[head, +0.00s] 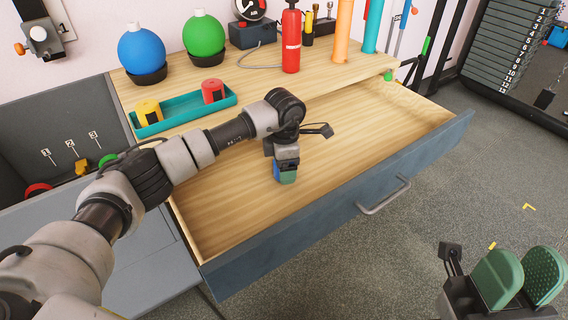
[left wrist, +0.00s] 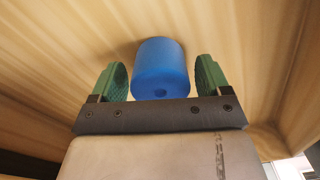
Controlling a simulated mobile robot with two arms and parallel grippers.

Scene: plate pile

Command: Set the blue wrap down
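The blue wrap (left wrist: 160,68) is a short blue roll. In the left wrist view it stands between the green fingers of my left gripper (left wrist: 162,80), with a gap on each side. Its far end appears to meet the wooden drawer floor (head: 335,165). In the head view, my left gripper (head: 286,172) points down inside the open drawer and hides most of the wrap. My right gripper (head: 521,275) is at the lower right, its green pads apart and nothing between them.
The drawer front (head: 350,200) has a grey handle (head: 384,196). A teal tray (head: 185,112) on the worktop holds a yellow roll (head: 148,112) and a red roll (head: 213,91). Blue and green balls, a red extinguisher (head: 291,40) and tubes stand behind. The drawer floor around the gripper is clear.

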